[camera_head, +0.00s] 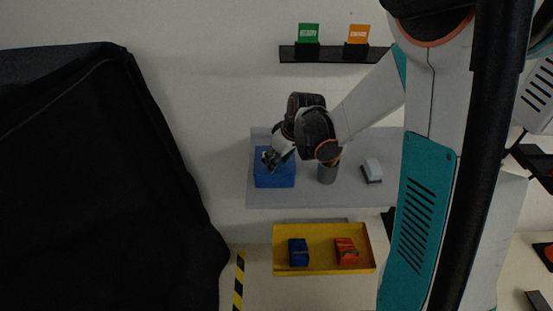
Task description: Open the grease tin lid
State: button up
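A grey cylinder (327,174) stands on the pale grey tabletop (300,199), partly hidden by my wrist. It may be the grease tin; I cannot make out its lid. A blue box (276,182) sits at the left end of the same tabletop. My gripper (270,162) is over the upper part of the blue box, left of the cylinder. The fingers are small and dark here, so I cannot tell whether they are open or shut, or whether they touch the box.
A white block with a dark base (372,170) lies right of the cylinder. A yellow tray (320,230) below holds a blue item (298,252) and an orange item (346,251). A wall shelf (330,54) holds green and orange cards. A black-covered bulk (100,190) fills the left.

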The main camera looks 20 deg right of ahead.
grip_shut()
jog(key=shift+w+d+r+g+y+p, duration=0.2)
jog(key=shift+w+r+g+p, duration=0.2)
jog(key=shift+r+g, duration=0.25)
jog(key=shift+w+d+r+g+y+p, duration=0.1)
jog(key=shift+w+r+g+y+p, duration=0.1)
jog(key=shift+w+r+g+p, duration=0.3)
jog(key=shift+w+d+r+m+g+y, duration=0.15)
jog(key=shift+w+r+g, duration=0.15)
jog(key=shift+r+g, duration=0.2)
jog(key=shift+w+r+m+g+y, duration=0.15)
jog(key=shift+w+r+g, duration=0.1)
jog(key=shift+r+g, duration=0.2)
grip_release()
jog(key=shift+f, duration=0.1)
jog(key=v, duration=1.2)
